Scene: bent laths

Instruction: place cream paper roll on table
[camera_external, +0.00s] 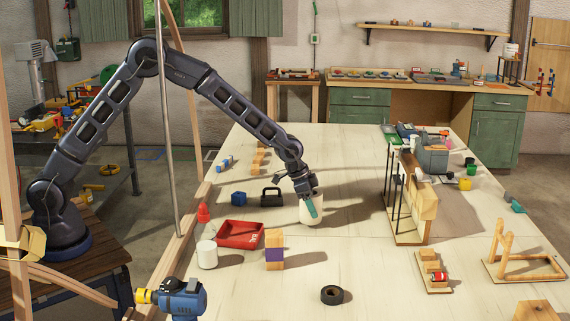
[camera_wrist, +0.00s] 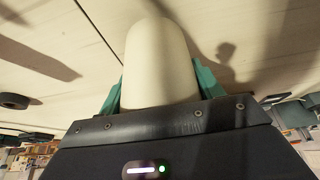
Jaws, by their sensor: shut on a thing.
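The cream paper roll (camera_external: 304,216) is upright or nearly so near the middle of the table (camera_external: 365,268). My gripper (camera_external: 311,207) is shut on it from above, with a teal finger across its side. In the wrist view the roll (camera_wrist: 158,62) lies between the two teal fingers of my gripper (camera_wrist: 160,88). Its lower end is at or just above the table; I cannot tell whether it touches. The fingers and palm hide part of the roll.
A red tray (camera_external: 240,235), a white cylinder (camera_external: 207,255) and a stacked block tower (camera_external: 274,250) stand to the left. A black tape ring (camera_external: 332,294) lies in front. A wooden rack (camera_external: 408,200) stands to the right. Bare tabletop surrounds the roll.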

